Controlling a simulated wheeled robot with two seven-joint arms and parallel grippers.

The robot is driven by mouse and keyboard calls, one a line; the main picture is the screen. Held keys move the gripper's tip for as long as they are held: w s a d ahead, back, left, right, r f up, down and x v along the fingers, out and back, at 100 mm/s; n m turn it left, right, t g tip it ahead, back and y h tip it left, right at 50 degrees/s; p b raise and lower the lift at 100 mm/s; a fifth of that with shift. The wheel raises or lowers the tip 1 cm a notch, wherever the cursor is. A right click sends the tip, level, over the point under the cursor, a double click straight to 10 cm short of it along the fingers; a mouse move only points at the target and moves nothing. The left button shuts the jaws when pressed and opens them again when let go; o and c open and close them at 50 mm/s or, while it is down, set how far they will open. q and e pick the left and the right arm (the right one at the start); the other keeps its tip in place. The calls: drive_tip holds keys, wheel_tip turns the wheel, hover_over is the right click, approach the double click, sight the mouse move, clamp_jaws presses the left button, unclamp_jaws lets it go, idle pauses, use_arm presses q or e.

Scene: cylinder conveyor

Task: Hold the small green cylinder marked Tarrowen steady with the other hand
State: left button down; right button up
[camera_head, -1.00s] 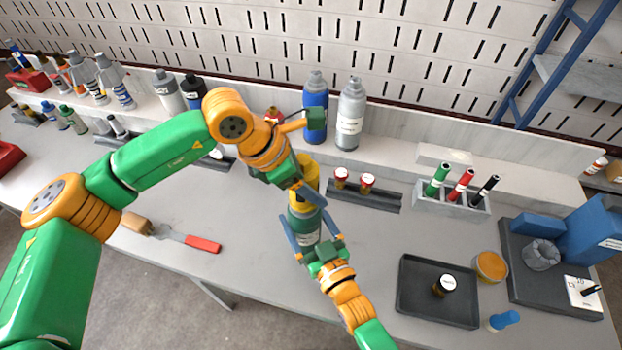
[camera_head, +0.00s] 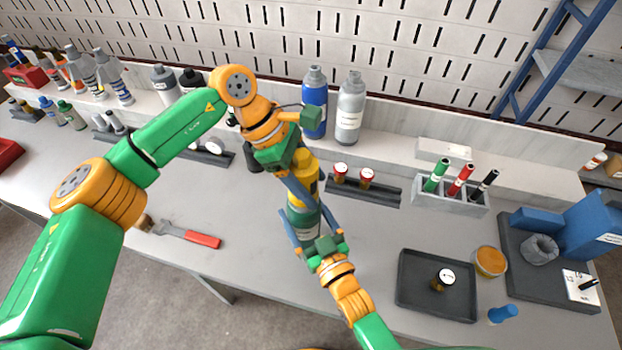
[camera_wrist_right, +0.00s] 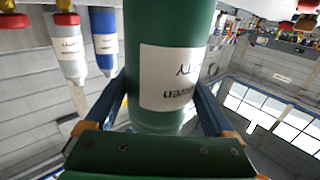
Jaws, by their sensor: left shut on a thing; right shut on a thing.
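Whether the base touches the bench cannot be told.
Two red-capped jars (camera_head: 340,171) sit in a dark rack (camera_head: 385,192) just right of the cap. A blue bottle (camera_head: 314,103) and a grey bottle (camera_head: 350,110) stand behind. A dark tray (camera_head: 418,300) lies at right; a red-handled tool (camera_head: 202,239) lies at left.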

use_arm(q)
drive_tip(key=m+g, duration=0.1)
drive_tip(key=m, duration=0.2)
drive_tip(key=shift+s+m+g+y, duration=0.2)
drive_tip(key=shift+m+g+y, duration=0.1)
drive_tip(key=shift+g+y, duration=0.1)
drive_tip(key=shift+s+a+m+g+y, duration=0.15)
drive_tip(key=shift+m+g+y, duration=0.15)
drive_tip(key=shift+m, duration=0.6)
drive_tip(key=shift+c, duration=0.8)
unclamp_jaws()
drive_tip(key=n, duration=0.2)
drive_tip(key=n+t+h, duration=0.1)
drive_tip(key=shift+w+n+t, duration=0.2)
drive_tip(key=shift+n+t, duration=0.1)
drive_tip(key=shift+n, duration=0.1)
drive_tip(key=shift+w+n+t, duration=0.15)
drive_tip(key=shift+n+t, duration=0.45)
drive_tip(key=shift+n, duration=0.6)
